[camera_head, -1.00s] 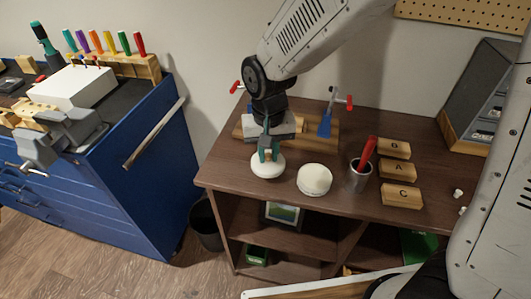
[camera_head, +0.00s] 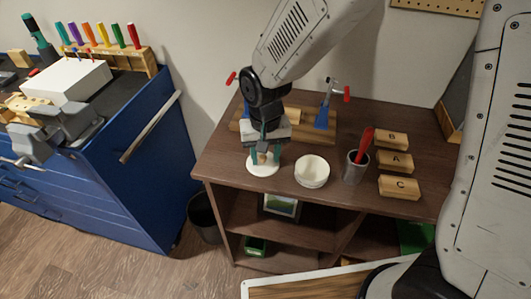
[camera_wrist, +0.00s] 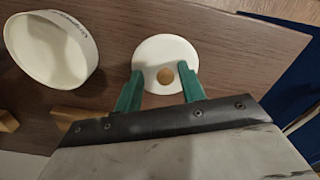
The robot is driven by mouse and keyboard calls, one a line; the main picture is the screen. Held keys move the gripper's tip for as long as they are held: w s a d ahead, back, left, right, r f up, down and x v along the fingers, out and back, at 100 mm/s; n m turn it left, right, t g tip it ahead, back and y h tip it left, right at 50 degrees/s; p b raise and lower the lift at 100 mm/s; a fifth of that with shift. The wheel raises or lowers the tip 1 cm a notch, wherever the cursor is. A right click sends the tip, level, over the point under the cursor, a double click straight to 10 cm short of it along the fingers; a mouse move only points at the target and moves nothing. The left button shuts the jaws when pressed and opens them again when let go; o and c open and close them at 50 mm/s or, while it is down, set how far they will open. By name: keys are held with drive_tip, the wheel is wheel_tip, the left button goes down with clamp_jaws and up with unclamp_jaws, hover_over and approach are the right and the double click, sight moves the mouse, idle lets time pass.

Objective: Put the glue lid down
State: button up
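The glue lid (camera_head: 262,170) is a white disc with a small wooden knob. It lies flat on the brown table, left of the glue pot and near the front edge. In the wrist view the lid (camera_wrist: 150,50) shows its knob between the two green fingers. My gripper (camera_head: 263,157) is just above the lid, with its fingers open to either side of the knob and clear space between them and it. The glue pot (camera_head: 312,171) is white, round and uncovered; its open top also shows in the wrist view (camera_wrist: 50,50).
Right of the pot stand a cup (camera_head: 355,170) with a red-handled tool and wooden blocks marked B (camera_head: 391,140), A (camera_head: 395,161) and C (camera_head: 399,187). Behind my gripper is a wooden board (camera_head: 310,130) with clamps. A blue cabinet (camera_head: 120,190) stands to the left.

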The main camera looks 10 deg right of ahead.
sight(266, 157)
drive_tip(key=shift+r, duration=0.1)
wheel_tip(266, 157, up, 12)
drive_tip(key=shift+r, duration=0.15)
idle(0.3)
drive_tip(key=s+d+r, duration=0.4)
drive_tip(key=d, duration=0.3)
drive_tip(key=s+d+r, duration=0.3)
drive_tip(key=s+d, duration=0.1)
drive_tip(key=d, duration=0.3)
drive_tip(key=s+d+t, duration=0.1)
drive_tip(key=s+d, duration=0.5)
drive_tip(key=s, duration=0.5)
drive_tip(key=shift+s+d+r, duration=0.25)
drive_tip(key=shift+d+r, duration=0.1)
drive_tip(key=shift+d, duration=0.05)
